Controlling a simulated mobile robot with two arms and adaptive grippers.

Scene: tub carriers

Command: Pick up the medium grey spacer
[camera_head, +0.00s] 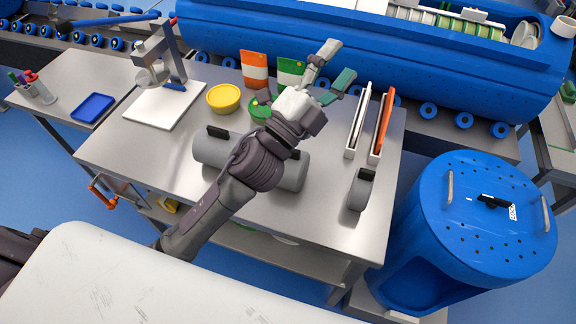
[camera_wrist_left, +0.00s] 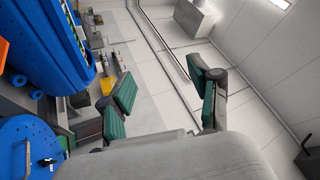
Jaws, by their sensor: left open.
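Two grey cylinders with black handles lie on the steel table (camera_head: 330,222). The longer grey cylinder (camera_head: 213,151) lies left of centre, its middle hidden behind my left arm. I cannot tell if it is one piece. The short grey cylinder (camera_head: 359,193) sits near the table's right front edge. I cannot tell which is the medium spacer. My left gripper (camera_head: 338,68) is open and empty, raised over the table's far side, away from both cylinders. In the left wrist view its fingers (camera_wrist_left: 165,92) are spread with nothing between them. My right gripper is not in view.
A yellow bowl (camera_head: 223,98), a green bowl (camera_head: 260,109) and upright packets (camera_head: 254,70) stand towards the back. Upright holders (camera_head: 357,120) stand at the right. A stand (camera_head: 165,105) is at the left. A blue drum (camera_head: 480,220) stands right of the table.

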